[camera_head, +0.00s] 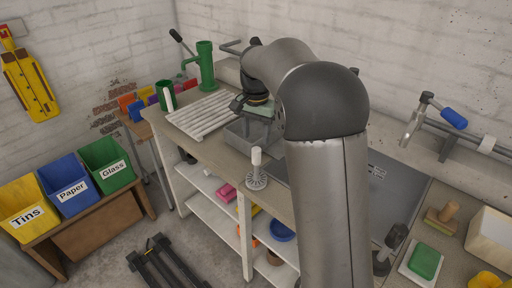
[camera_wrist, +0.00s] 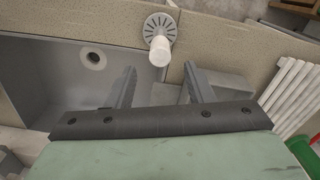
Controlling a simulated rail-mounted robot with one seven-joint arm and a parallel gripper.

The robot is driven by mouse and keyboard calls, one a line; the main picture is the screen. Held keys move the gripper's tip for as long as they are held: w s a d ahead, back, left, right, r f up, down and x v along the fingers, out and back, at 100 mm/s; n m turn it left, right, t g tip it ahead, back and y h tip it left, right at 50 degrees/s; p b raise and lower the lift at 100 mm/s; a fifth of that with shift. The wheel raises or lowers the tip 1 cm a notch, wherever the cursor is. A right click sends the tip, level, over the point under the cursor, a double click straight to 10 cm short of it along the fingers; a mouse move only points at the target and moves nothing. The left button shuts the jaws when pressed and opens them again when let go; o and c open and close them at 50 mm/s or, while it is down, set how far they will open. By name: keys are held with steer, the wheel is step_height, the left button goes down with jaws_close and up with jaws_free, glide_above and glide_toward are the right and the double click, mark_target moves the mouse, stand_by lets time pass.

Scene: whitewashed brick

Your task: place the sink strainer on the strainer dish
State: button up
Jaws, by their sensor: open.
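The sink strainer (camera_head: 257,182) is a pale slotted disc with an upright white handle, standing near the counter's front edge. In the wrist view the strainer (camera_wrist: 159,28) is just beyond the fingertips, its handle pointing toward the gap between them. My gripper (camera_wrist: 160,70) is open, with nothing between its fingers. In the head view my gripper (camera_head: 258,112) is behind the strainer, over a grey open tray (camera_head: 238,141), partly hidden by my arm. This tray may be the strainer dish; I cannot tell for certain. It also shows below the fingers in the wrist view (camera_wrist: 228,86).
A grey sink with a drain (camera_wrist: 92,58) lies left in the wrist view. A slatted white drying rack (camera_head: 203,114) and a green pump (camera_head: 205,66) stand at the back left. A green sponge (camera_head: 425,261) and a brush (camera_head: 442,217) lie at the right.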

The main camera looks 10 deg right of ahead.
steer(key=shift+s+r, duration=0.1)
steer(key=shift+r, duration=0.7)
steer(key=s+f+n, duration=0.3)
steer(key=s+n, duration=0.1)
steer(key=s, duration=1.2)
steer(key=s+f+n, duration=0.4)
steer(key=s, duration=1.2)
steer(key=shift+t, duration=0.4)
